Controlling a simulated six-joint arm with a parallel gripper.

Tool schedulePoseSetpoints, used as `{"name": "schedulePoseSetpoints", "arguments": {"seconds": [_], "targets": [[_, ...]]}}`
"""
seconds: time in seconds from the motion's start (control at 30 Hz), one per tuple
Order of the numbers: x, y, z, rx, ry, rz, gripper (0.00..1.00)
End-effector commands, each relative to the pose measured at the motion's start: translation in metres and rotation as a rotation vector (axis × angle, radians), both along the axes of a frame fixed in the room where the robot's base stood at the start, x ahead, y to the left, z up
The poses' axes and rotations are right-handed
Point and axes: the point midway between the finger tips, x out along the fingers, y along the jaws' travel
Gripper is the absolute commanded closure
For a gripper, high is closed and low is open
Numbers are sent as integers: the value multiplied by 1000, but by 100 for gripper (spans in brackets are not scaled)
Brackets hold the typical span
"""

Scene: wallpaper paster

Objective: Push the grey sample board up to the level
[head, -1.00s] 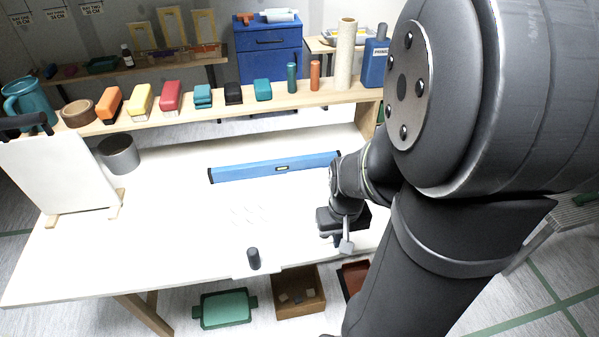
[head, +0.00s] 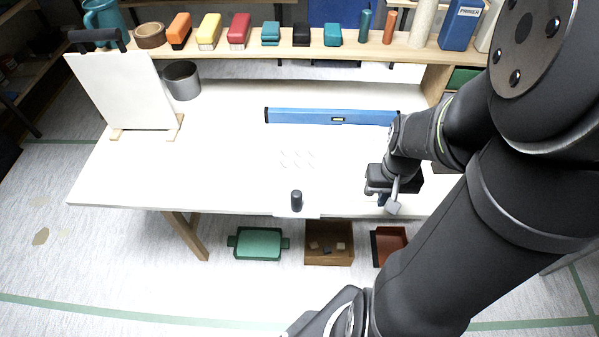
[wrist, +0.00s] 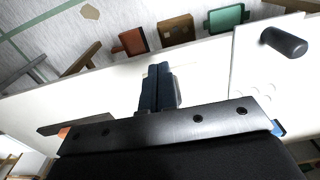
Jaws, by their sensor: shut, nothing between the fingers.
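The blue level (head: 333,116) lies across the far part of the white table. A pale board (head: 312,215), hard to tell from the tabletop, lies in front of it at the near edge. It bears a dark upright knob (head: 296,200) and several faint marks. I take it for the sample board; it looks nearly white. A gap of table separates the knob from the level. In the wrist view the board (wrist: 250,70) and knob (wrist: 283,42) are at the right. My gripper (head: 383,199) is right of the board; its fingers (wrist: 155,80) are shut and empty.
A shelf with several coloured blocks (head: 239,31) runs behind the table. A white panel on a stand (head: 120,90) and a grey pot (head: 182,80) are at the left. A green tray (head: 258,243) and brown box (head: 329,243) are below the near edge.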

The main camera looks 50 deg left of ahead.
Motion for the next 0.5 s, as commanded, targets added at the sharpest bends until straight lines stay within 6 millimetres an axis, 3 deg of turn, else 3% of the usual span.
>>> {"name": "schedulePoseSetpoints", "arguments": {"seconds": [0.37,0.4,0.5], "targets": [[0,0,0,0,0,0,100],[0,0,0,0,0,0,98],[0,2,1,0,0,7,78]]}}
